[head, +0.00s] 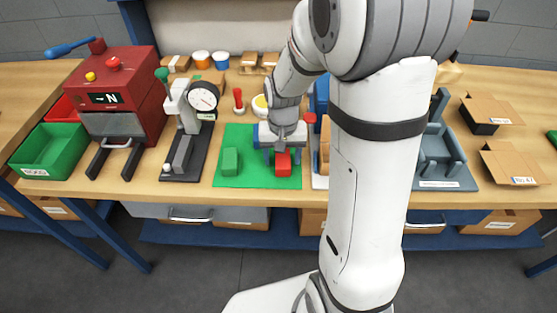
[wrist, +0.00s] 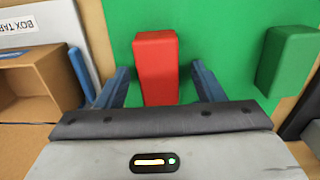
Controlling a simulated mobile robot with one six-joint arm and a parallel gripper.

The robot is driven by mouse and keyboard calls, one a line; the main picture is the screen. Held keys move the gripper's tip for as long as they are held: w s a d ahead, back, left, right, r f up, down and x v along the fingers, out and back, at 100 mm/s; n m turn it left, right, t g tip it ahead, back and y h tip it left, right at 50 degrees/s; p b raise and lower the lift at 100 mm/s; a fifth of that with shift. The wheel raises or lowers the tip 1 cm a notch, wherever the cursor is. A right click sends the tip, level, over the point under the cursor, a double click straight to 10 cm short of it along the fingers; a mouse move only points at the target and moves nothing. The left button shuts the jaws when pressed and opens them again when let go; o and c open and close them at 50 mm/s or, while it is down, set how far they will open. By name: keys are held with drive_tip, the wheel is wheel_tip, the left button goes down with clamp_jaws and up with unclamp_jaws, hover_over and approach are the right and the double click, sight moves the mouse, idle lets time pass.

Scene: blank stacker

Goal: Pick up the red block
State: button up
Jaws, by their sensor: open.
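The red block (head: 283,163) stands on the green mat (head: 257,178), near the mat's right side in the head view. My gripper (head: 278,158) is right at the red block, pointing down, with its blue fingers on either side. In the wrist view the red block (wrist: 156,66) lies between the two blue fingers of my gripper (wrist: 158,84), with a gap on each side. The jaws are open and hold nothing. A green block (head: 230,161) stands on the left part of the mat; it also shows in the wrist view (wrist: 288,60).
A dial gauge stand (head: 184,145) is left of the mat, then a red machine (head: 118,95) and a green bin (head: 48,152). A cardboard box (wrist: 40,85) is beside the mat. A grey fixture (head: 440,165) and open boxes (head: 512,165) are at right.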

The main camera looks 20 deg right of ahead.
drive_tip(key=shift+f, duration=0.25)
drive_tip(key=shift+c, duration=0.4)
drive_tip(key=c, duration=1)
drive_tip(key=shift+r, duration=0.1)
